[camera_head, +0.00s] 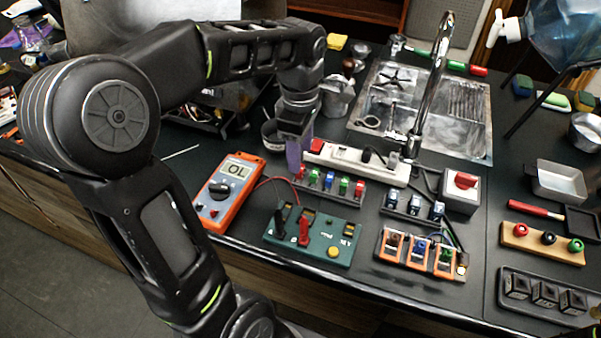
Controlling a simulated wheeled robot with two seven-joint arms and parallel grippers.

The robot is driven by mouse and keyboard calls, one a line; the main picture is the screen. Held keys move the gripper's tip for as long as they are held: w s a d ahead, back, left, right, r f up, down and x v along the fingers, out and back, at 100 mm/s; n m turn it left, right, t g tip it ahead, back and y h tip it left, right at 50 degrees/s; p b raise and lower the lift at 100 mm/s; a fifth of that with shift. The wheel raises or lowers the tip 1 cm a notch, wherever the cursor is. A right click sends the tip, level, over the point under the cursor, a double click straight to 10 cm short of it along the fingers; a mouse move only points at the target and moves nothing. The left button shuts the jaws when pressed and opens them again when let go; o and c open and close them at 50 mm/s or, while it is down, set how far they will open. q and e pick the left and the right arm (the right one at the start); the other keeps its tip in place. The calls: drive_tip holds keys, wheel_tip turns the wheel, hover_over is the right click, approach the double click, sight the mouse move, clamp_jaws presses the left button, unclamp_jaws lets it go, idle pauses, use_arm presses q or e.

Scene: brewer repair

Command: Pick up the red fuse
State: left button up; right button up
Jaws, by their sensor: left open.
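A dark fuse rack (318,191) holds a row of small coloured pieces. A red fuse (300,173) stands at its left end, and another red piece (359,188) stands at its right end, with blue and green ones between. My left gripper (294,160) points down just behind and left of the rack's left end, close to the red fuse. It is open, and I see nothing held in it. The fingers are small in the picture, so I cannot tell whether they touch the fuse. My right gripper is not in view.
An orange block (421,254), a red-knobbed box (461,190) and a sink (470,125) with a tall tap are to the right.

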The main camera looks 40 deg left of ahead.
use_arm(q)
drive_tip(key=shift+w+f+p, duration=0.1)
drive_tip(key=shift+f+p, duration=0.55)
drive_tip(key=shift+f, duration=1.95)
clamp_jaws()
